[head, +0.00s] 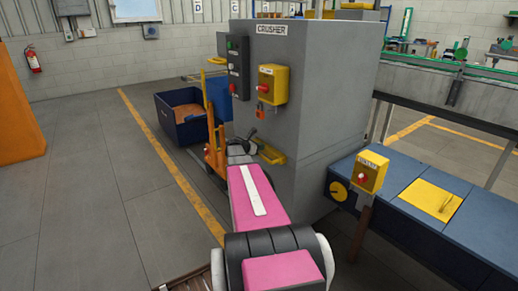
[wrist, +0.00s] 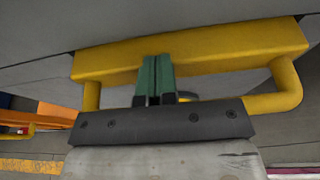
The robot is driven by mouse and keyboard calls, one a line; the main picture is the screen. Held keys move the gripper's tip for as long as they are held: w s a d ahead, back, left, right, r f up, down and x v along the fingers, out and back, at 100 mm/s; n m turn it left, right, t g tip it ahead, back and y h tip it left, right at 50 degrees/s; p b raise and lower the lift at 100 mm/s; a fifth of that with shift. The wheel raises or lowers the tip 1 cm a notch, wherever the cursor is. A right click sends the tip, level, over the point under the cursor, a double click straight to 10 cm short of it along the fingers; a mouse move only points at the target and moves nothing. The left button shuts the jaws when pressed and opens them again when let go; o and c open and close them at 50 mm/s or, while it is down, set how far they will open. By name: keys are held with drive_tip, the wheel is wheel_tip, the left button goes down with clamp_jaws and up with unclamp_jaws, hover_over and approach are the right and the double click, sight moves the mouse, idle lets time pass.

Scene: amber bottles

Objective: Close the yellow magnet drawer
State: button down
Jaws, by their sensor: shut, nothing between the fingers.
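The yellow magnet drawer (head: 271,154) is low on the grey crusher's side, and its yellow part juts out from the grey face. In the wrist view its yellow front (wrist: 215,57) spans the upper picture, with a bent yellow handle (wrist: 288,88) curving toward the camera and passing behind my gripper's dark body. My gripper (head: 250,134) is beside the drawer. In the wrist view its green fingertips (wrist: 156,68) are together, with nothing between them, over the middle of the yellow front. I cannot tell whether they touch it. How far the drawer stands out is unclear.
The crusher (head: 310,90) carries a yellow switch box (head: 272,84). An orange hand truck (head: 214,135) and a blue bin (head: 182,114) stand left of my arm. A blue conveyor unit (head: 410,205) is at right. Grey floor (head: 90,190) is open at left.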

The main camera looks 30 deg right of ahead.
drive_tip(key=shift+w+d, duration=0.1)
drive_tip(key=shift+d, duration=1.1)
drive_tip(key=w+v, duration=0.1)
drive_tip(key=v, duration=0.9)
drive_tip(key=s+a+f+m+y, duration=0.3)
drive_tip(key=s+a+m, duration=0.3)
drive_tip(key=a, duration=0.7)
drive_tip(key=s+a+f+m+y, duration=0.4)
drive_tip(key=s+a+m+y, duration=0.2)
drive_tip(key=a, duration=0.7)
drive_tip(key=s+a+f+m+g+y, duration=0.1)
drive_tip(key=s+a+f+m+y, duration=0.3)
drive_tip(key=a, duration=0.9)
drive_tip(key=s+m+y, duration=0.1)
drive_tip(key=s+m, duration=0.2)
drive_tip(key=s, duration=0.2)
drive_tip(key=shift+a, duration=0.35)
drive_tip(key=shift+f, duration=0.1)
